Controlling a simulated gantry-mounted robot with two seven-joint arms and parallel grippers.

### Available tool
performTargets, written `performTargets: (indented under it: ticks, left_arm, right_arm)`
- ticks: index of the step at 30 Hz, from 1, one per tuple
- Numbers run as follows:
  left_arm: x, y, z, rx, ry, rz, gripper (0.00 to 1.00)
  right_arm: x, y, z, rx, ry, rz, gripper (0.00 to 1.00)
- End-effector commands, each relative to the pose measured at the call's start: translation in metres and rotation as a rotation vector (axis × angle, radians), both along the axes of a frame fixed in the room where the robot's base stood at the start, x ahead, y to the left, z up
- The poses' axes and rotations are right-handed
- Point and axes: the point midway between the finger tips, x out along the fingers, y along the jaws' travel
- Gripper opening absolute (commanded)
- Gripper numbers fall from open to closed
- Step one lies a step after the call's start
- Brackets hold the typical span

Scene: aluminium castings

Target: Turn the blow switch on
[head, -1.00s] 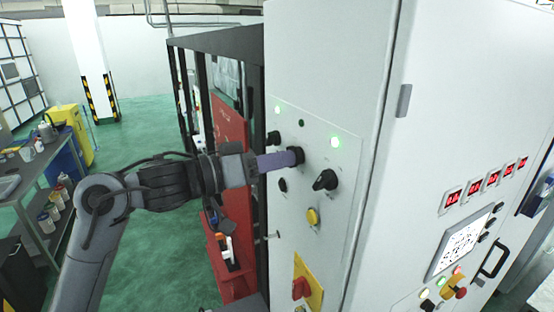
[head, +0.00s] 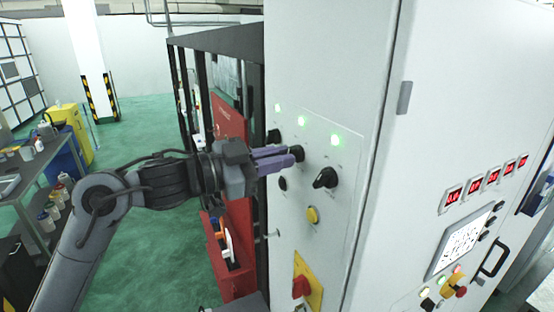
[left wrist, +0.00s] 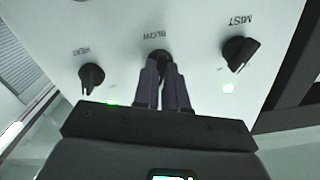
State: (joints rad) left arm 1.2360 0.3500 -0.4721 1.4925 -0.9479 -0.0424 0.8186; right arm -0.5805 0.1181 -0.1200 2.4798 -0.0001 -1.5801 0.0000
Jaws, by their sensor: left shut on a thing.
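The blow switch is the middle black knob (left wrist: 159,54) in the left wrist view, under the upside-down "BLOW" label; in the head view the knob (head: 299,152) is at the ends of my purple fingers. My left gripper (head: 292,157) reaches the panel from the left. Its fingers (left wrist: 162,72) are shut on the blow switch and hide much of it. The green lamp (head: 301,121) above the blow switch is lit. My right gripper is in neither view.
The heat knob (left wrist: 91,77) and mist knob (left wrist: 239,53) flank the blow switch, their lamps lit green. Below on the white cabinet (head: 335,60) are a yellow button (head: 312,215) and a red rotary switch (head: 301,286). Open green floor lies left.

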Motion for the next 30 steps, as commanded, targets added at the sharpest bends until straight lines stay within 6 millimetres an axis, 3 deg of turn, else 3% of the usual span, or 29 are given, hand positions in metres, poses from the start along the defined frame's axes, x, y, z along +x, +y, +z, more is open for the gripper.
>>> performTargets:
  ticks: [10, 26, 27, 30]
  left_arm:
    - [-0.0006, 0.0, 0.0015, 0.062, -0.13, -0.001, 0.0]
    - [-0.0009, 0.0, 0.0024, 0.071, -0.153, -0.002, 0.0]
    - [-0.0009, -0.0001, 0.0024, 0.071, -0.153, -0.002, 0.16]
    - [-0.0007, -0.0001, 0.002, 0.071, -0.152, -0.002, 0.32]
  right_arm:
    - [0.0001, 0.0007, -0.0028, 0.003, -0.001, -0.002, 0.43]
    - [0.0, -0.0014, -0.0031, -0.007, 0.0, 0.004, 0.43]
    - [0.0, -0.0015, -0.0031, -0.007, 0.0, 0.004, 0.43]
    - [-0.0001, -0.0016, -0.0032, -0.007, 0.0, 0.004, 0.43]
